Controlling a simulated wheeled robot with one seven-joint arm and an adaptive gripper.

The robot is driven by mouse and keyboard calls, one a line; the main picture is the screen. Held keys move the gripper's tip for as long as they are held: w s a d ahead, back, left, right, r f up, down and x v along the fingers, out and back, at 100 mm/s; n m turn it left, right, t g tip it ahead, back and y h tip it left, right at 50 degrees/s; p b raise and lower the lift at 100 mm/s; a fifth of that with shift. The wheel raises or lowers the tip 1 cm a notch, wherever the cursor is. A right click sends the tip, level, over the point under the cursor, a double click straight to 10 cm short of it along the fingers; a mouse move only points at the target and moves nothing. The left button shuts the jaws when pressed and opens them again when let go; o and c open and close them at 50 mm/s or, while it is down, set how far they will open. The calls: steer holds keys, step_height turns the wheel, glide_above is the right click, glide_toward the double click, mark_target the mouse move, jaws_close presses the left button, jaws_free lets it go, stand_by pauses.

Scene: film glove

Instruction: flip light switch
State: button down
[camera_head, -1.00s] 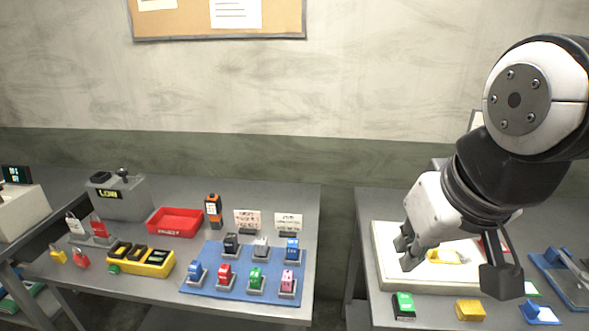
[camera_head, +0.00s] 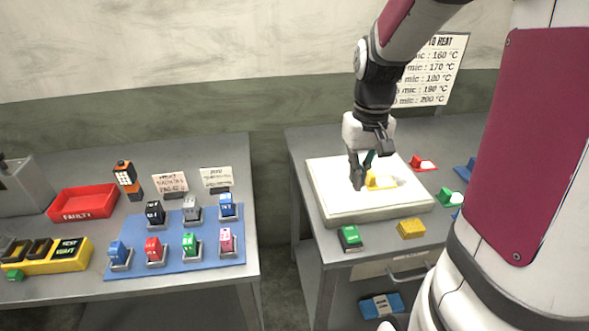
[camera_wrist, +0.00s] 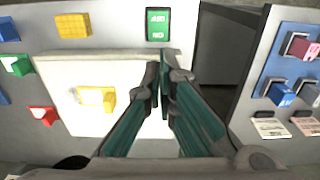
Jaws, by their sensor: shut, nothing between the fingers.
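A small yellow switch-like piece on a white plate (camera_head: 382,181) lies on a thick white board (camera_head: 345,208) on the right table. It also shows in the wrist view (camera_wrist: 97,98). My gripper (camera_head: 363,174) is shut and empty, low over the white board just left of the yellow piece. In the wrist view its fingertips (camera_wrist: 162,68) are together, apart from the yellow piece. Several coloured switch-like blocks stand on a blue mat (camera_head: 125,275) on the left table. I cannot tell which of these is the light switch.
A green block (camera_head: 350,237) and a yellow block (camera_head: 411,229) lie at the right table's front. A red piece (camera_head: 422,163) is beyond the board. A red tray (camera_head: 84,203) stands on the left table. A gap separates the tables.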

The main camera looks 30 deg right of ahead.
mark_target(349, 229)
steer(key=shift+d+f, duration=0.25)
steer(key=shift+f, duration=0.15)
step_height(349, 229, down, 14)
steer(key=shift+w+r, duration=0.1)
steer(key=shift+r, duration=0.05)
stand_by(0.5)
steer(key=shift+w+f+g+b, duration=0.15)
steer(key=shift+f+g+b, duration=0.15)
steer(key=shift+f+g, duration=0.25)
steer(key=shift+f, duration=0.2)
stand_by(0.4)
